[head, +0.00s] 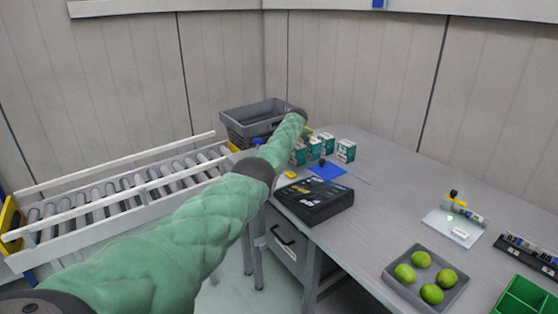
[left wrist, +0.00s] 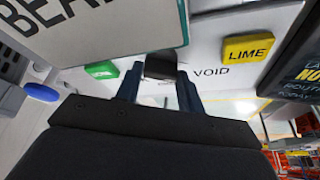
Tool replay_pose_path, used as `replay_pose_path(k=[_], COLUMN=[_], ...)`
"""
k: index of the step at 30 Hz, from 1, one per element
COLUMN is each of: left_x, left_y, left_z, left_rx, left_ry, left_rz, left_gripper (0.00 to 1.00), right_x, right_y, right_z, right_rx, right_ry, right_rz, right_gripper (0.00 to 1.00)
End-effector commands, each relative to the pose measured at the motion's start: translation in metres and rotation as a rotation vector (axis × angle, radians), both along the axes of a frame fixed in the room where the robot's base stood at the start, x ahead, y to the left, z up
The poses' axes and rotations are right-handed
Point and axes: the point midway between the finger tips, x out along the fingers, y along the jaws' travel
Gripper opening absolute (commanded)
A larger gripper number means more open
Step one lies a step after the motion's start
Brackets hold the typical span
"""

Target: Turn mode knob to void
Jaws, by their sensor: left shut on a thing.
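In the left wrist view, my left gripper (left wrist: 160,88) is shut on a dark knob (left wrist: 161,66), one finger on each side. The word VOID (left wrist: 211,72) is printed on the pale panel just right of the knob. A yellow LIME button (left wrist: 248,48) is further right, and a green button (left wrist: 101,70) is left of the knob. I cannot tell exactly which way the knob points. In the head view, my green-sleeved left arm reaches to the back of the table and hides the knob and panel. My right gripper is in neither view.
A grey bin (head: 250,130) stands behind my arm. Several teal-and-white boxes (head: 346,150), a blue mat (head: 328,170) and a black case (head: 314,200) lie near it. A tray (head: 396,289) of green limes is at the front right. A roller conveyor (head: 120,190) is left.

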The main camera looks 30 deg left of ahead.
Motion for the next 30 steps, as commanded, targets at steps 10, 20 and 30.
replay_pose_path(k=[10,20,30], left_x=[0.001,0.0,0.01], left_y=[0.0,0.0,-0.011], left_z=[0.002,0.001,0.032], left_rx=[0.001,0.001,0.001], left_ry=[-0.003,-0.001,-0.004], left_rz=[0.001,0.001,-0.001], left_gripper=[0.46,0.6,0.6], right_x=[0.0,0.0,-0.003], right_y=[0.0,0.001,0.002], right_z=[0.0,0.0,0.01], right_rx=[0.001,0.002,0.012], right_ry=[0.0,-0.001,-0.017], right_rz=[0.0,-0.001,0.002], right_gripper=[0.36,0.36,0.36])
